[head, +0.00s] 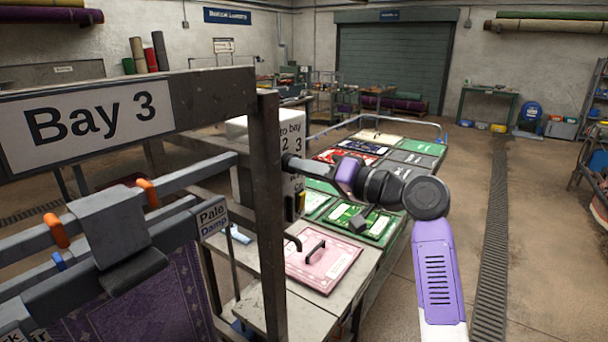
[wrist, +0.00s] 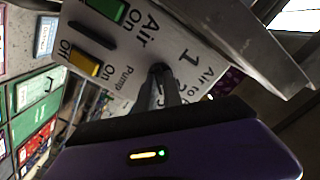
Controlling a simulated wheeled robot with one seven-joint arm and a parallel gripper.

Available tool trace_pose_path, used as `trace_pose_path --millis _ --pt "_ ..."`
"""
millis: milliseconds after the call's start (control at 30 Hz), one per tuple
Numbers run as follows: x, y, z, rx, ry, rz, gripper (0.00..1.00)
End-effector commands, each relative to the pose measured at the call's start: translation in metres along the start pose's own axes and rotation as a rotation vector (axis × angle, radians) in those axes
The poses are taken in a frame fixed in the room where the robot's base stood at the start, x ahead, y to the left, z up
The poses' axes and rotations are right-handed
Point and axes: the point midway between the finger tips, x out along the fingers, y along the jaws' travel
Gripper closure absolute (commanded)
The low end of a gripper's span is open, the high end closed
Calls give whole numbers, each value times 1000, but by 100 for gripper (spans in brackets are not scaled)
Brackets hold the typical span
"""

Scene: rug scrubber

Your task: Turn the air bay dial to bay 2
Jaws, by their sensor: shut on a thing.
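The control box (head: 297,130) stands behind the Bay 3 post in the head view, with part of its "to bay" label and the numbers 2 and 3 showing. In the wrist view its white panel (wrist: 143,55) is tilted and carries "Air to bay" lettering. The dark air bay dial (wrist: 158,69) sits on this panel beside the 1. My gripper (wrist: 167,88) is shut on the dial. The fingers cover part of the dial and the lettering, so I cannot tell which number it points at.
The Bay 3 frame post (head: 268,200) stands close to my arm. A table with several rug samples and a pink board (head: 325,262) lies below the arm.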

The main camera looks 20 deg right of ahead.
Motion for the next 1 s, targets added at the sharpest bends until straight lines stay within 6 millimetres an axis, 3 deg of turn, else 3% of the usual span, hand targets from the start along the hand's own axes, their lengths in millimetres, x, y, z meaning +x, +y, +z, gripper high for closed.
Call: trace_pose_path --millis 600,1000 --pt "-1 4 2 -520 4 2 100" --pt "-1 2 0 -728 3 2 100"
